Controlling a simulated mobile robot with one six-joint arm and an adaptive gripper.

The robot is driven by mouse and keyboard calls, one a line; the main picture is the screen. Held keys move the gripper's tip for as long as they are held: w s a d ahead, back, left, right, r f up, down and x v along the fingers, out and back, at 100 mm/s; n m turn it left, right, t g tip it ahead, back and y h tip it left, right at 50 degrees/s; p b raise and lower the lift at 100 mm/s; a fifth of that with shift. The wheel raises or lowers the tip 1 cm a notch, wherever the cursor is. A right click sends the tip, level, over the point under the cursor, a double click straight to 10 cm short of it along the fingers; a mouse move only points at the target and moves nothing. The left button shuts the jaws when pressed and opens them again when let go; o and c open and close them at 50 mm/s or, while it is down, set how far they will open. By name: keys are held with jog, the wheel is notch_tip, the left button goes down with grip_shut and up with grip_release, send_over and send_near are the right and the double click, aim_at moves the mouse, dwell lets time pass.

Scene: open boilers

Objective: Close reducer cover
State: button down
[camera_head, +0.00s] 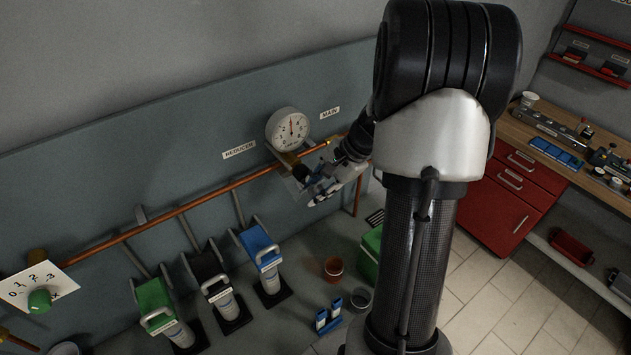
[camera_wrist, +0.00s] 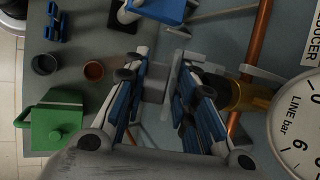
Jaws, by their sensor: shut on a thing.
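My gripper (camera_head: 322,186) is at the pipe, just below the round gauge (camera_head: 287,129) and the REDUCER label (camera_head: 239,150). In the wrist view my gripper (camera_wrist: 160,88) has its blue-padded fingers on both sides of a grey piece, which looks like the reducer cover (camera_wrist: 154,86), and is shut on it. A thin grey plate (camera_wrist: 177,67) stands beside it, toward the pipe. The brass reducer body (camera_wrist: 246,96) lies to the right of the fingers, apart from the grey piece. My fingers hide part of the cover, so its exact angle is unclear.
The copper pipe (camera_head: 213,193) runs along the wall. Green, black and blue boiler units (camera_head: 262,249) stand below left. A green can (camera_wrist: 53,125), a brown cup (camera_wrist: 93,70) and a dark cup (camera_wrist: 45,64) are nearby. A red cabinet (camera_head: 510,202) stands right.

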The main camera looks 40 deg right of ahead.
jog(key=shift+w+r+p, duration=0.1)
jog(key=shift+r+p, duration=0.5)
jog(key=shift+p, duration=0.05)
jog(key=c, duration=1.5)
grip_release()
jog(key=shift+r, duration=0.1)
jog(key=shift+o, duration=0.2)
jog(key=v, duration=0.8)
